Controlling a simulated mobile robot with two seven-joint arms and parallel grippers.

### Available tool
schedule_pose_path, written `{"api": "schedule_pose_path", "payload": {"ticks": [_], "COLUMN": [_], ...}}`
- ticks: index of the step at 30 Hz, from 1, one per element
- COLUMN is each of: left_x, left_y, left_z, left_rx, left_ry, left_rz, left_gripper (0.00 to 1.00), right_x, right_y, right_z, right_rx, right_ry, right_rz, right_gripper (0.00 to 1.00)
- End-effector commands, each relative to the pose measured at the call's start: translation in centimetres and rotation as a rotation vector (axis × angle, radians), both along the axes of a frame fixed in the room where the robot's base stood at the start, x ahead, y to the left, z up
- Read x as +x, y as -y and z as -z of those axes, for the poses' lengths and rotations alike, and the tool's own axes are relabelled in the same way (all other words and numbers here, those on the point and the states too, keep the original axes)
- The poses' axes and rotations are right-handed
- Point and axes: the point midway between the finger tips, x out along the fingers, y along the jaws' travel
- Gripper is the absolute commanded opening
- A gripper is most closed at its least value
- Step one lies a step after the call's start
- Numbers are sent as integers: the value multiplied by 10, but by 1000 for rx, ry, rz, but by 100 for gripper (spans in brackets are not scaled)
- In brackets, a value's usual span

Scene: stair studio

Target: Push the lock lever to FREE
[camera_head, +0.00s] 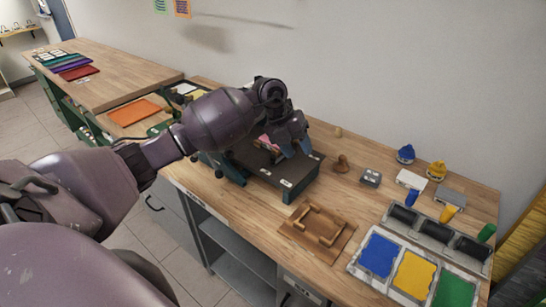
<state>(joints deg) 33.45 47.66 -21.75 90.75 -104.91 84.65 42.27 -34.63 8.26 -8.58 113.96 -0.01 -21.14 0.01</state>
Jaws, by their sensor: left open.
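A dark device with a flat black top and green sides (292,178) stands on the wooden workbench (228,192), with small white labels on its front edge. My left arm reaches in from the left, and its open left gripper (291,149) points down over the back part of the device. A small pink part (265,142) shows beside the gripper. The gripper and forearm cover much of the device's far side. I cannot make out the lock lever or its FREE mark, nor whether the gripper touches anything. My right gripper is not in view.
A wooden frame (318,228) lies in front of the device. A tray with blue, yellow and green pads (352,267), rollers and small pots of blue (405,153) and yellow (437,169) stand at right. A wooden knob stamp (341,163) stands right of the device. The wall is close behind.

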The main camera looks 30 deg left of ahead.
Motion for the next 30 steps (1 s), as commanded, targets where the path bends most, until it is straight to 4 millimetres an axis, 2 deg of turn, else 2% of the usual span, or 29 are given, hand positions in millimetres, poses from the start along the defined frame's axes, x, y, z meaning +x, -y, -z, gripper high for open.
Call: {"api": "schedule_pose_path", "payload": {"ticks": [1, 3, 6, 9, 13, 17, 30], "left_x": [4, 6, 7, 6, 6, 5, 7], "left_y": [-20, -43, -68, -82, -87, -86, -82], "left_z": [-7, -15, -26, -32, -31, -18, 53], "left_rx": [85, 187, 292, 352, 374, 373, 371], "left_ry": [-31, -76, -127, -156, -171, -173, -172], "left_rz": [-20, -53, -95, -122, -134, -134, -133], "left_gripper": [46, 46, 46, 46, 46, 46, 46], "right_x": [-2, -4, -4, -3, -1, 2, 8], "right_y": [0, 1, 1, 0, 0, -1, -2], "right_z": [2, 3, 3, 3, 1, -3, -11], "right_rx": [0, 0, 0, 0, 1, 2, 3], "right_ry": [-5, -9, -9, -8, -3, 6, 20], "right_rz": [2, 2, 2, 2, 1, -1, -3], "right_gripper": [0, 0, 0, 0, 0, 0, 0]}}
